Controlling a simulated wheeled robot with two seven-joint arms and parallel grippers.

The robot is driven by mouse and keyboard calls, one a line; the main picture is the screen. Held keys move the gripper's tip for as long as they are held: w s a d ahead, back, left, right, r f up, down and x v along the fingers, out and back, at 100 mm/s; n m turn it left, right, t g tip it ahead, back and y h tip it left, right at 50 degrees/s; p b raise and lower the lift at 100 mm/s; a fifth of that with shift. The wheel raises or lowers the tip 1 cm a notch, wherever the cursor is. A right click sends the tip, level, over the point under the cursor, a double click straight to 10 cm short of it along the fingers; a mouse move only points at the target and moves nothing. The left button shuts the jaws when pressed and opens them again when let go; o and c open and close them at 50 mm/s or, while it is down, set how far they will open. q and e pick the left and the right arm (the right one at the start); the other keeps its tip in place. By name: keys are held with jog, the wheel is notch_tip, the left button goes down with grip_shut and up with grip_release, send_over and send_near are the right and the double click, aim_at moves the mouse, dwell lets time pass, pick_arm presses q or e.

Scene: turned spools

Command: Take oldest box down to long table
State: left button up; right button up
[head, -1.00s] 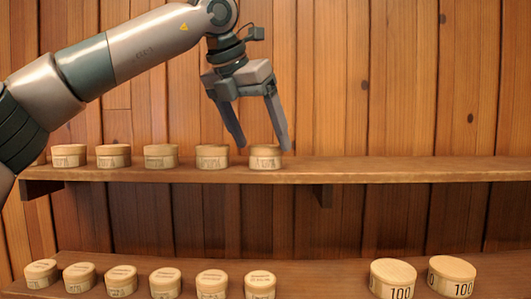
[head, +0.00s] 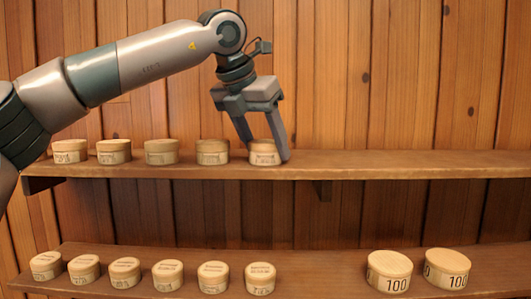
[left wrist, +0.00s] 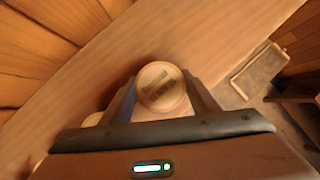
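Several small round wooden boxes with printed labels stand in a row on the upper shelf. The rightmost box (head: 264,153) of that row is between the fingers of my left gripper (head: 266,155). In the left wrist view the same box (left wrist: 160,84) shows its round lid with dark print, and the fingers (left wrist: 163,100) stand on either side of it. Whether the fingers touch it I cannot tell. The box still rests on the shelf. The labels are too small to read for dates. My right gripper is not in view. I cannot make out the long table for certain.
The upper shelf (head: 420,165) is bare to the right of the row. The lower shelf (head: 320,262) holds several small boxes at left and two larger boxes marked 100 (head: 389,271) at right. The neighbouring box (head: 212,151) stands close left of the gripper.

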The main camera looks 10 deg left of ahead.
aim_at(266, 141)
pick_arm(q)
jog(key=c, duration=0.4)
jog(key=shift+r, duration=0.15)
jog(key=shift+r+b, duration=0.75)
jog(key=shift+r, duration=0.05)
jog(key=shift+r+b, duration=0.5)
jog(key=shift+r, duration=0.45)
jog(key=shift+s+d+r+b, duration=0.65)
jog(key=shift+s+d+r, duration=0.55)
jog(key=shift+d, duration=0.4)
jog(key=shift+s+d+r+b, duration=0.65)
jog(key=shift+s+d+r, duration=0.5)
jog(key=shift+d, duration=0.45)
jog(key=shift+s+d+r+b, duration=0.65)
jog(key=shift+s+d+r, duration=0.4)
jog(key=shift+d+r, duration=0.4)
jog(key=shift+d+f, duration=0.1)
jog(key=shift+f, duration=0.1)
